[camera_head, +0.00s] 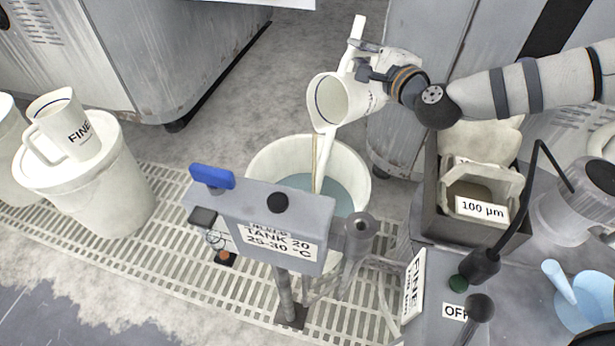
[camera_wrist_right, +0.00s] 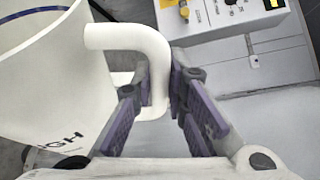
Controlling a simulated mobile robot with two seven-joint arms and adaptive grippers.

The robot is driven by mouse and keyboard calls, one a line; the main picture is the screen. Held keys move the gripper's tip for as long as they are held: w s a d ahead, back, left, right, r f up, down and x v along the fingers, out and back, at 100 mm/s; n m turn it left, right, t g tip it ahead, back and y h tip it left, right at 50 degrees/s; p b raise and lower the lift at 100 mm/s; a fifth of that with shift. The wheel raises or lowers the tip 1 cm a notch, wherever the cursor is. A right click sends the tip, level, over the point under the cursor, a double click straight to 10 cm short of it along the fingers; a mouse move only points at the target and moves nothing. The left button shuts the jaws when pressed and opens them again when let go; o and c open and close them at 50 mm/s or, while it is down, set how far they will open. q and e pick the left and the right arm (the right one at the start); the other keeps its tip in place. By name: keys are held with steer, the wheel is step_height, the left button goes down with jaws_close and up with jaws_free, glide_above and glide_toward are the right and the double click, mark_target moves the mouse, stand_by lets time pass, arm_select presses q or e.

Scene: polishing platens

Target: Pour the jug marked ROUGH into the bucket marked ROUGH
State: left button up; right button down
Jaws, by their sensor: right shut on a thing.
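The white jug (camera_head: 322,98) is tipped well over, its mouth facing down and left above the open white bucket (camera_head: 262,158). In the right wrist view the end of its marking, "GH", shows on the jug (camera_wrist_right: 40,110). My right gripper (camera_head: 368,62) is shut on the jug's handle; its purple-padded fingers (camera_wrist_right: 158,95) stand on both sides of the handle. A pale stream with a thin tan edge (camera_head: 319,160) runs from the jug's lip into the bucket. Blue-grey liquid (camera_head: 338,192) lies in the bucket. Any marking on the bucket is hidden behind the tank sign post. My left gripper is out of view.
The tank sign box (camera_head: 262,228) with a blue top piece (camera_head: 212,177) stands before the bucket. A jug marked FINE (camera_head: 72,132) stands on a lidded white bucket (camera_head: 105,190) at left. A grey bin labelled 100 µm (camera_head: 437,225) and a bench with knobs are at right.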

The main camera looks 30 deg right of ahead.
mark_target(348, 63)
steer(key=shift+n+t, duration=0.4)
steer(key=shift+n, duration=0.4)
steer(key=shift+s+a+f+b, duration=0.15)
steer(key=shift+a+f+b, duration=0.1)
steer(key=shift+a, duration=0.4)
steer(key=shift+s+a+f+b, duration=0.1)
steer(key=shift+a+f, duration=0.2)
steer(key=shift+a, duration=0.4)
steer(key=shift+s+a+f+b, duration=0.15)
steer(key=shift+a+f+b, duration=0.1)
steer(key=shift+a, duration=0.4)
